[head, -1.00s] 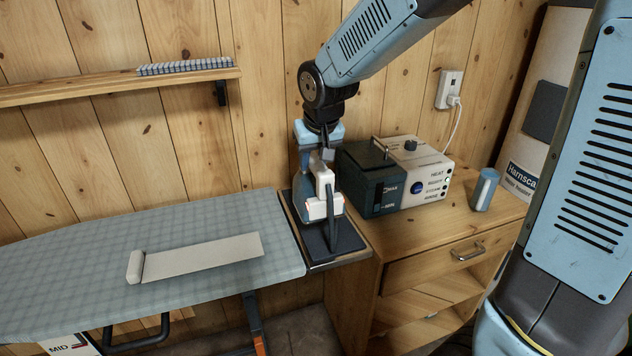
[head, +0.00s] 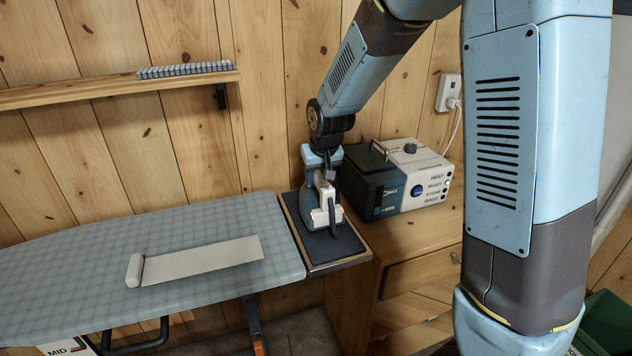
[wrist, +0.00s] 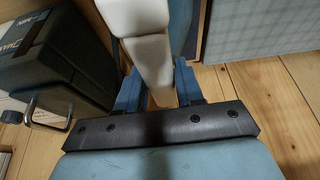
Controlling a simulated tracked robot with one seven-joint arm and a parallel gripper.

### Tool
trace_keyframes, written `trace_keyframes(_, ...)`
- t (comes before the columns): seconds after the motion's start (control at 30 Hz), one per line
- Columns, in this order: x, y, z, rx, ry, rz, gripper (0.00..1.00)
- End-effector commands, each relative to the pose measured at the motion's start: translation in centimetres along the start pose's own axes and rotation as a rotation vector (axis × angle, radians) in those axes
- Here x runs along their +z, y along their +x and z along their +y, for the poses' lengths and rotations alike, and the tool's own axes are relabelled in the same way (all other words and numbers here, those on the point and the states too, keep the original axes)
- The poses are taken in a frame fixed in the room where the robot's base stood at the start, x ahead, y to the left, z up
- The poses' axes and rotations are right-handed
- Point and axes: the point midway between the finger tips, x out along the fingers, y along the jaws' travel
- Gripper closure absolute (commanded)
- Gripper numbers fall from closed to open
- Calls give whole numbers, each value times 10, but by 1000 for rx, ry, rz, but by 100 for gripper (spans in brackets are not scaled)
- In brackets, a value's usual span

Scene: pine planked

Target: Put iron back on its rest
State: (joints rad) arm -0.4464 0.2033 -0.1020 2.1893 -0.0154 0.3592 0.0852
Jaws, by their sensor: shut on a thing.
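The iron (head: 309,188), with a blue body and white handle, is upright over the dark rest pad (head: 345,243) at the right end of the ironing board. My gripper (head: 325,168) comes down from above and is shut on the iron's handle. In the wrist view the white handle (wrist: 152,60) lies between the two blue fingers of my gripper (wrist: 160,88). The iron's lower end is at or just above the pad; I cannot tell whether it touches. The iron's far side is hidden.
A dark-and-white steam station box (head: 410,190) stands close right of the rest on the wooden cabinet (head: 415,270). The ironing board (head: 80,250) is at left, with a pale strip (head: 205,257) on it. A wall shelf (head: 110,90) is above. My arm hides the cabinet's right side.

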Motion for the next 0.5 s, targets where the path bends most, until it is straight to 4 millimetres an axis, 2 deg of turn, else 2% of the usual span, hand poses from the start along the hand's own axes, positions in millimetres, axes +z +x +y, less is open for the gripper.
trace_keyframes(0.13,6,15,0,0,-1,0,100)
trace_keyframes(0.47,7,18,-1,0,-1,2,100)
trace_keyframes(0.5,8,18,-1,0,-1,0,60)
